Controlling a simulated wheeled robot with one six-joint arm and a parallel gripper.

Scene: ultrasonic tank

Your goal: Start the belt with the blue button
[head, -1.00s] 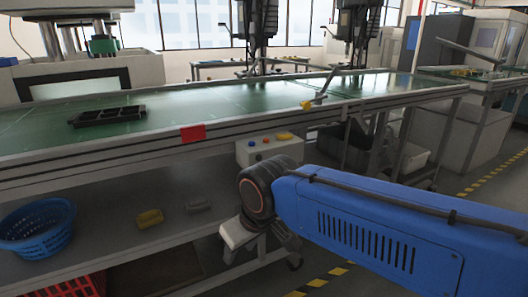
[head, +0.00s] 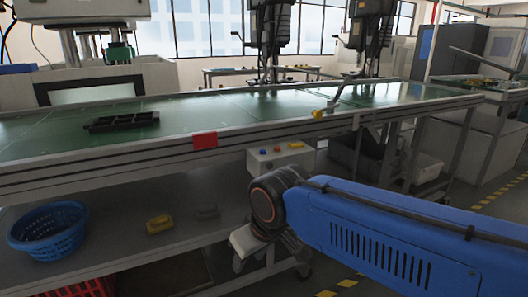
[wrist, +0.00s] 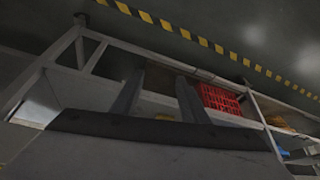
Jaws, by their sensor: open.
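A pale control box (head: 283,163) hangs at the front side of the green belt (head: 205,112) in the head view. It carries a small blue button (head: 263,152) and a red button (head: 277,149). A yellow item (head: 296,145) sits at its right end. My blue arm reaches in from the right, its end joint just below the box, overlapping its lower part in the picture. My gripper (wrist: 158,98) shows two dark fingers spread apart with nothing between them in the wrist view. I cannot make out its fingertips in the head view. The buttons do not show in the wrist view.
A black tray (head: 122,121) lies on the belt, and a red plate (head: 204,140) is on its front rail. A red crate (wrist: 221,98) shows in the wrist view.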

